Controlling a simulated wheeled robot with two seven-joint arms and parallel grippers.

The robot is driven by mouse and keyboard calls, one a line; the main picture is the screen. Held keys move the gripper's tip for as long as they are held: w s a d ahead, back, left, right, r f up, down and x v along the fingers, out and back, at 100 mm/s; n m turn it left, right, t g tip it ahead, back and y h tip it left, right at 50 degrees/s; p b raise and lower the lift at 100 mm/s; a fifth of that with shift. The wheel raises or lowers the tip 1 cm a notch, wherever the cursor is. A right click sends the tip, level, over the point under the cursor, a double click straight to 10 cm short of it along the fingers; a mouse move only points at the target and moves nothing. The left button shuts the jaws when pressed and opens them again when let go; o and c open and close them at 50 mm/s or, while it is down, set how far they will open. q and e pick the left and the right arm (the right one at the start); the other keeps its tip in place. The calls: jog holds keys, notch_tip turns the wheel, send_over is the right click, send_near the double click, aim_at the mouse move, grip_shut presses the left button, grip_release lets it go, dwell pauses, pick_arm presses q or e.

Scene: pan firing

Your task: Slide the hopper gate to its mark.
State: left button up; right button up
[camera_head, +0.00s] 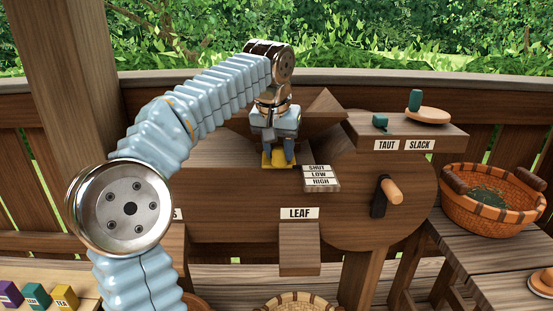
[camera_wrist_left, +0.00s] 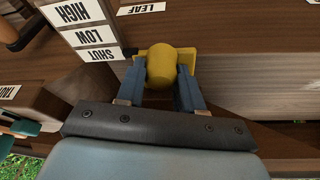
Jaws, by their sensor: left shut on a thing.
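The yellow hopper gate (camera_head: 267,163) sits on the front of the wooden machine, below the hopper (camera_head: 325,104). Its rounded yellow knob (camera_wrist_left: 161,64) shows in the left wrist view. My left gripper (camera_head: 279,158) reaches down from above and is shut on the knob, with one blue finger on each side. The label board (camera_head: 320,178) reads SHUT, LOW and HIGH from top to bottom, right of the gate. In the left wrist view the gate's plate (camera_wrist_left: 190,52) is about level with the SHUT label (camera_wrist_left: 101,55). My right gripper is not in view.
A crank with a wooden handle (camera_head: 391,191) is on the machine's right. A LEAF chute (camera_head: 299,240) is below the gate. A TAUT/SLACK shelf (camera_head: 450,131) and a wicker basket (camera_head: 480,217) are at right. Small coloured boxes (camera_head: 37,297) stand at lower left.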

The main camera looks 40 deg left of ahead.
pick_arm(q)
jog(key=shift+w+a+r+t+y, duration=0.2)
jog(key=shift+w+a+r, duration=0.15)
jog(key=shift+a, duration=0.15)
jog(key=shift+w+a+r+t+y, duration=0.1)
jog(key=shift+w+a+r+t, duration=0.15)
jog(key=shift+a, duration=0.25)
jog(key=o, duration=1.1)
jog(key=shift+w, duration=0.15)
jog(key=shift+d+r, duration=0.2)
jog(key=shift+r, duration=0.25)
jog(key=shift+g, duration=0.55)
jog(key=v, duration=0.3)
jog(key=s+v, duration=0.1)
jog(key=v, duration=0.3)
jog(key=s+d+v, duration=0.1)
jog(key=v, duration=0.2)
jog(key=shift+d, duration=0.15)
jog(key=shift+s, duration=0.15)
